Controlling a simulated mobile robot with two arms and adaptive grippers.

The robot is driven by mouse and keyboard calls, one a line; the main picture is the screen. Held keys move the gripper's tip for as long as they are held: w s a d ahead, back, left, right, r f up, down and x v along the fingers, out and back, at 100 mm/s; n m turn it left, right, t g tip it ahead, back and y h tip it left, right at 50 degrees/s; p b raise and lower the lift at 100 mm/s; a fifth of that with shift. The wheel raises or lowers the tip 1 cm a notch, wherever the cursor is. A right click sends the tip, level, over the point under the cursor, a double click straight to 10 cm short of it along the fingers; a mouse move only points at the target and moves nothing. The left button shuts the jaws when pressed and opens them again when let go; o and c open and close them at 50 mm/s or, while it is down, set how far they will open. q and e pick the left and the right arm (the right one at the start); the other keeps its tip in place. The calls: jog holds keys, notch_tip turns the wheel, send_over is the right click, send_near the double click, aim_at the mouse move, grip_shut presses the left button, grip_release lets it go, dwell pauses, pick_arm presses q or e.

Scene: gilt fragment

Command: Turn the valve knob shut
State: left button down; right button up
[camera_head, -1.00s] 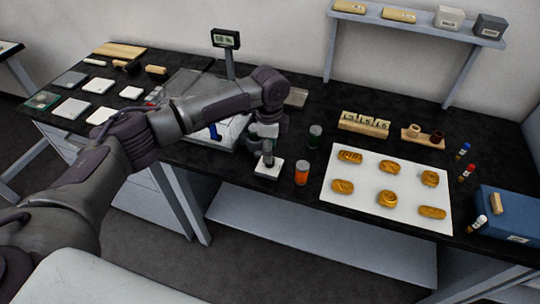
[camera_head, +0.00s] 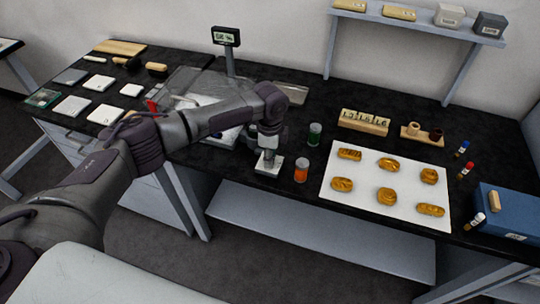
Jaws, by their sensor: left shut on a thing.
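My left arm reaches in from the left over the bench. My left gripper (camera_head: 268,154) points down at the front edge, just over a small white square base (camera_head: 259,169). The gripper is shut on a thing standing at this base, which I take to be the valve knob. The fingers hide most of the knob, so its angle cannot be told. My right gripper is not in view.
An orange jar (camera_head: 301,171) stands close to the right of the base, and a green jar (camera_head: 314,135) behind it. A white sheet (camera_head: 365,197) with several gold fragments lies further right. A small display (camera_head: 226,37) stands behind my arm.

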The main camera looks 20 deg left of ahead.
pick_arm(q)
jog(key=shift+r+n+p, duration=0.1)
jog(key=shift+n+p, duration=0.3)
jog(key=shift+p, duration=0.15)
jog(key=shift+s+r+n+p, duration=0.1)
jog(key=shift+n+p, duration=0.95)
jog(key=shift+n, duration=0.05)
jog(key=n+p, duration=0.4)
jog(key=n, duration=0.1)
jog(key=n+p, duration=0.3)
jog(key=n, duration=0.2)
jog(key=shift+n, duration=0.4)
jog(key=shift+n+p, duration=1)
jog(key=shift+n, duration=1)
jog(key=shift+w, duration=0.2)
jog(key=c, duration=0.9)
grip_release()
